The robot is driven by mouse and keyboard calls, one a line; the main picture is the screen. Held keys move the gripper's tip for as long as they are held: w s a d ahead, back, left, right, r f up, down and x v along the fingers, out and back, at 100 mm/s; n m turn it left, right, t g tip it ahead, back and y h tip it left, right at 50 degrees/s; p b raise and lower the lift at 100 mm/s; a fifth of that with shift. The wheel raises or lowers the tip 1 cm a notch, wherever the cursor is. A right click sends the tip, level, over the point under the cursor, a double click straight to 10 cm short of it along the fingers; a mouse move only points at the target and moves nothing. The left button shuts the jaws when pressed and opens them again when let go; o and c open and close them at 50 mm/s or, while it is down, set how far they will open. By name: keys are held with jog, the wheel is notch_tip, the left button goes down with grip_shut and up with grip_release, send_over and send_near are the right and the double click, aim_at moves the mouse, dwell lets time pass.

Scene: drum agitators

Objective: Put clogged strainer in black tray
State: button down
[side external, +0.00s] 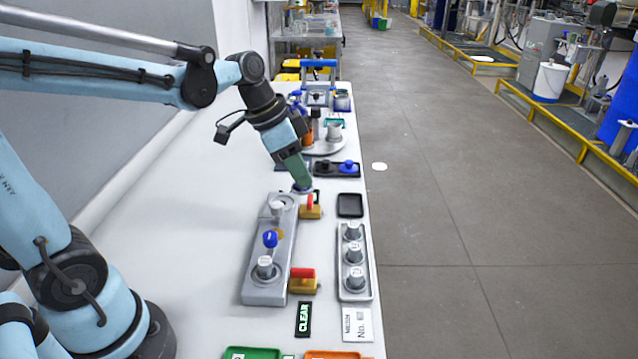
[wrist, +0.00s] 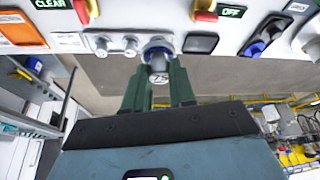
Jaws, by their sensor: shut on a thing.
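My gripper (side external: 301,182) is shut on a grey cylindrical strainer with a blue rim (wrist: 157,62). In the side view only a little of the held piece (side external: 302,189) shows under the green fingers; whether it is clogged cannot be told. The small square black tray (side external: 350,205) lies empty on the table, to the right of and nearer the camera than my gripper. In the wrist view the black tray (wrist: 200,43) is just right of the held strainer.
A long grey tray (side external: 343,292) holds three grey strainers. Red-handled valves (side external: 303,274) sit beside the block, which carries a blue-topped part (side external: 270,239). A dark tray with black and blue pieces (side external: 348,167) lies behind the black tray. A CLEAR sign (side external: 304,319) lies in front.

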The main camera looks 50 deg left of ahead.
jog(key=shift+w+d+r, duration=0.15)
jog(key=shift+w+d, duration=0.05)
jog(key=shift+d, duration=0.05)
jog(key=w+a+f, duration=0.1)
jog(key=w+f, duration=0.2)
jog(key=w, duration=0.5)
jog(key=w+a+f, duration=0.1)
jog(key=w+f, duration=0.3)
jog(key=w, duration=0.3)
jog(key=shift+w+f, duration=0.2)
jog(key=shift+f, duration=2.55)
jog(key=shift+f, duration=0.45)
jog(key=c, duration=0.8)
grip_release()
jog(key=shift+c, duration=0.2)
